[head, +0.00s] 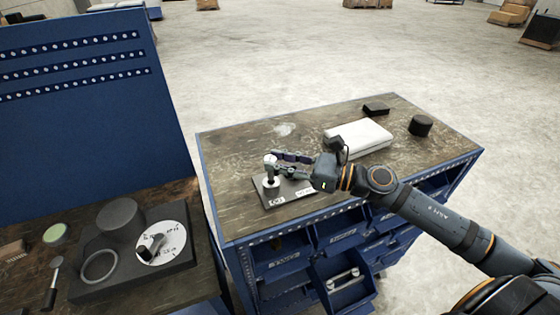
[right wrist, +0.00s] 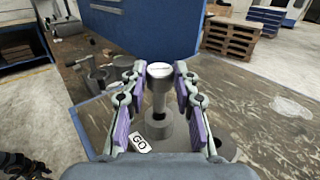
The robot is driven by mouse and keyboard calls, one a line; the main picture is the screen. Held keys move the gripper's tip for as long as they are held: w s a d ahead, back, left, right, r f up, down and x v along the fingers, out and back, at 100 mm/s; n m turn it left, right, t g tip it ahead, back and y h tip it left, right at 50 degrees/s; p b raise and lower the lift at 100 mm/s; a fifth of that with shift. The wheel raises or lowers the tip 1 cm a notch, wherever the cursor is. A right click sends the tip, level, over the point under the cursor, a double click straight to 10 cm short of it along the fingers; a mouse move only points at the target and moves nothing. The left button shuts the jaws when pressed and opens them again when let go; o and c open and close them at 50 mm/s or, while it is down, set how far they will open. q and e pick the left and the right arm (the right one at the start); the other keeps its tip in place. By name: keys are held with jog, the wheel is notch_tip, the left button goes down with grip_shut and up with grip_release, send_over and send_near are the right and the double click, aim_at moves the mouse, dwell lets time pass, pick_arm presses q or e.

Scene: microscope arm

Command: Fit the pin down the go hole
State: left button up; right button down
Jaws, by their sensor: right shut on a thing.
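My right gripper (head: 273,165) is shut on a pale metal pin (head: 269,161). In the right wrist view the fingertips (right wrist: 160,72) close on the round head of the pin (right wrist: 159,70) from both sides. The pin stands about upright, its narrower shaft pointing down at a round collar (right wrist: 158,127) beside the GO label (right wrist: 139,143). Its lower end meets or overlaps the collar; I cannot tell how deep it sits. The dark gauge plate (head: 300,187) lies on the bench under the gripper. A second round collar (right wrist: 224,146) is partly hidden by a finger.
The blue workbench (head: 240,150) has a worn wooden top with free room behind the plate. A white case (head: 358,138), a black round pot (head: 420,126) and a small black box (head: 376,109) stand farther right. A drawer (head: 345,283) is open below. Another bench is at left.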

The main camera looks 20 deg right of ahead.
jog(key=shift+f+b, duration=2)
jog(key=shift+f, duration=0.1)
jog(key=c, duration=1)
grip_release()
jog(key=shift+r, duration=0.1)
jog(key=shift+o, duration=0.2)
